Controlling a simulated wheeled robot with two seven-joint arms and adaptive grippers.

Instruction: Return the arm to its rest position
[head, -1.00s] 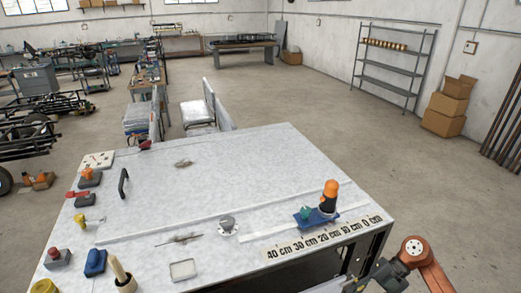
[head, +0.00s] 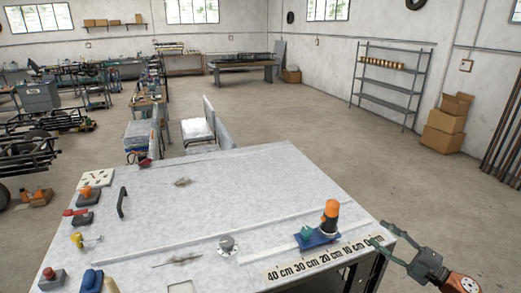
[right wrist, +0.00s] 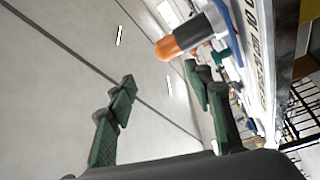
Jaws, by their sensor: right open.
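My right gripper (head: 379,233) is at the table's front right corner in the head view, by the 0 cm end of the scale strip. It is open, with nothing between its dark green fingers; the right wrist view also shows it (right wrist: 160,76). A device with an orange top and black body (head: 330,217) stands on a blue base (head: 318,242), to the left of the gripper and apart from it. The orange top also shows beyond the fingers in the right wrist view (right wrist: 173,46). My left gripper is not in view.
The white table (head: 215,205) bears a scale strip (head: 318,263) along its front, a grey round knob (head: 227,244), a black handle (head: 122,203) and several small parts at its left. The table's middle is mostly clear. Open floor (head: 320,120) lies beyond it.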

